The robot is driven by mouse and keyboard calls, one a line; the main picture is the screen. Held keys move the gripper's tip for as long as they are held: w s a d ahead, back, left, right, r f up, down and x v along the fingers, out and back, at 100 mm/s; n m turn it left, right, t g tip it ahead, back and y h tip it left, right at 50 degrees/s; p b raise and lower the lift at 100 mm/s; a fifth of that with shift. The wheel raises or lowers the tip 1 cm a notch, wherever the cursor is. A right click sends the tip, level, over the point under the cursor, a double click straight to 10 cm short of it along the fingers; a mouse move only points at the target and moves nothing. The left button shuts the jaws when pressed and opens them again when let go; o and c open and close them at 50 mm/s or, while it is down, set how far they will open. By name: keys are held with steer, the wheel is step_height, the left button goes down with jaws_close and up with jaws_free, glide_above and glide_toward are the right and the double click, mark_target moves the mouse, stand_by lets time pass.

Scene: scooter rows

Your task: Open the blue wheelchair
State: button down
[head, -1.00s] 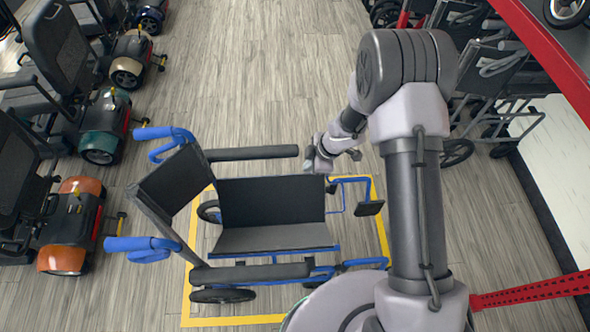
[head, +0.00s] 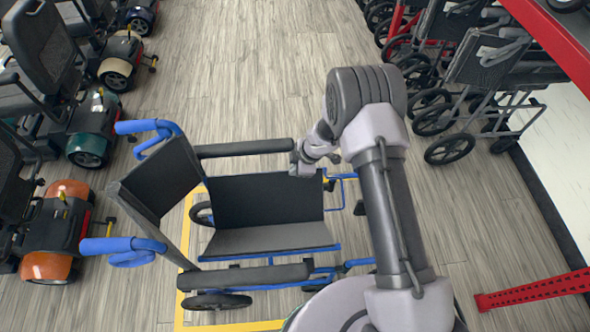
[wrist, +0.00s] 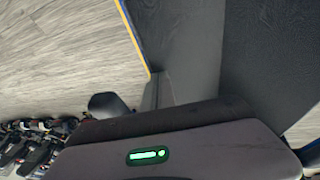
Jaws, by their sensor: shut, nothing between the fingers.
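The blue wheelchair (head: 268,237) stands unfolded in the head view, with a dark seat and backrest, blue frame parts and blue push handles at the left. Its far armrest (head: 245,148) and near armrest (head: 250,275) lie apart, with the seat spread between them. My gripper (head: 300,165) is at the right end of the far armrest, close to it; I cannot tell whether it touches. The fingers are shut and empty. In the wrist view, dark wheelchair panels (wrist: 205,45) fill the upper right, and my gripper's own housing covers the bottom.
Yellow floor tape (head: 181,290) runs around the wheelchair. Mobility scooters (head: 62,225) line the left side. Folded dark wheelchairs (head: 480,75) stand at the right, by a red-edged shelf (head: 550,50). A red bar (head: 530,290) is at lower right. The floor behind the wheelchair is clear.

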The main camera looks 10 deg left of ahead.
steer(key=w+f+p, duration=0.1)
steer(key=w+f, duration=0.1)
steer(key=w, duration=0.1)
steer(key=w+a+f+p, duration=0.1)
steer(key=shift+w+f+p, duration=0.1)
steer(key=shift+w+p, duration=0.2)
steer(key=shift+w, duration=0.05)
